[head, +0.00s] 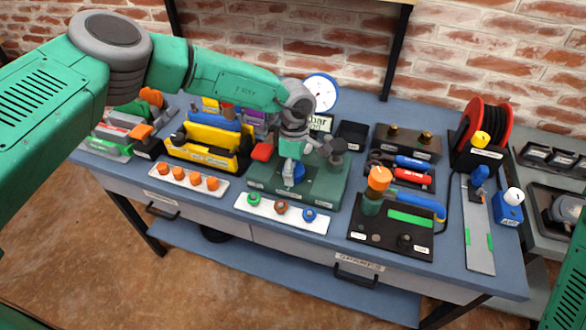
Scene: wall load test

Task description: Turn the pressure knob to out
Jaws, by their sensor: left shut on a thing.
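A green test unit (318,192) stands in the middle of the blue bench, with a round white dial gauge (321,91) and a small sign reading "bar" (320,124) at its back. My left gripper (292,178) points down over the unit's front left part. It is shut on a blue knob (298,173), taken to be the pressure knob, which it partly hides. I cannot read the knob's markings or its position. A dark grey handle or clamp (335,148) stands just right of the gripper. My right gripper is out of view.
A white strip (283,213) with green, brown and blue caps lies in front of the unit. A yellow rack (203,143) stands left, a black box with an orange-topped post (379,178) right. A red reel (487,132) stands farther right.

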